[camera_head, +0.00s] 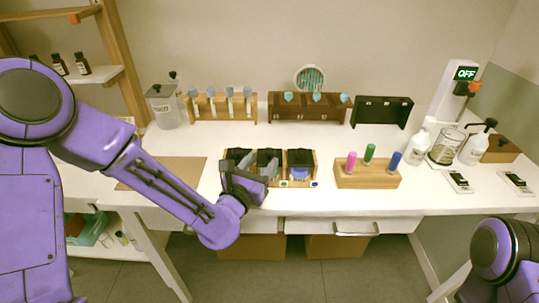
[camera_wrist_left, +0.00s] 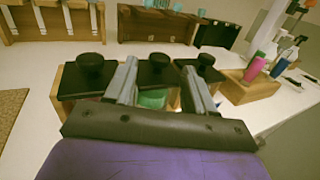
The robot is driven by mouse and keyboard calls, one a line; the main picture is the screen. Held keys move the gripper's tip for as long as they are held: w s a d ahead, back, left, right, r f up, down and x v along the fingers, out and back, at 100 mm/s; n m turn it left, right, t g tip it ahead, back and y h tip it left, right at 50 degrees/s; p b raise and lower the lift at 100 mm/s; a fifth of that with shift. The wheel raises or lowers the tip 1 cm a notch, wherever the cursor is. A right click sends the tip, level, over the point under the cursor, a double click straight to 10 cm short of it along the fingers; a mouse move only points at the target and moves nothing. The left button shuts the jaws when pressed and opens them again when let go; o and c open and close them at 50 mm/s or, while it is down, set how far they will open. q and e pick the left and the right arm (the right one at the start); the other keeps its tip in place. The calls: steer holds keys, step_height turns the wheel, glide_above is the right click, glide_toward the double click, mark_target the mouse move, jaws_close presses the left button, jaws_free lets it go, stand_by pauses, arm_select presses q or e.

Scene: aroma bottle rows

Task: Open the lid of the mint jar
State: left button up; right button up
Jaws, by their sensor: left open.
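Three square jars with black knobbed lids stand side by side in a wooden tray (camera_head: 314,168) near the table's front edge. The middle jar's lid (camera_head: 265,155) is on; in the left wrist view its knob (camera_wrist_left: 153,62) shows between my fingers, with green (camera_wrist_left: 153,98) below it, probably the mint jar. No readable label confirms this. My left gripper (camera_head: 258,166) is open, its two grey fingers (camera_wrist_left: 160,68) on either side of the middle lid; contact cannot be told. The left lid (camera_wrist_left: 86,80) and right lid (camera_wrist_left: 207,70) are also on. My right gripper is outside the frames.
A wooden block (camera_head: 368,180) with pink, green and blue tubes stands right of the tray. Wooden racks (camera_head: 315,114) line the back. White bottles, a beaker and scales occupy the right. A brown mat (camera_head: 165,172) lies left.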

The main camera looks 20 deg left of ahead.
mark_target(267, 155)
arm_select(q)
steer(key=w, duration=0.3)
steer(key=w+p, duration=0.1)
steer(key=w, duration=0.1)
steer(key=shift+w+d+f, duration=0.15)
steer(key=shift+w+d, duration=0.2)
steer(key=shift+s, duration=0.1)
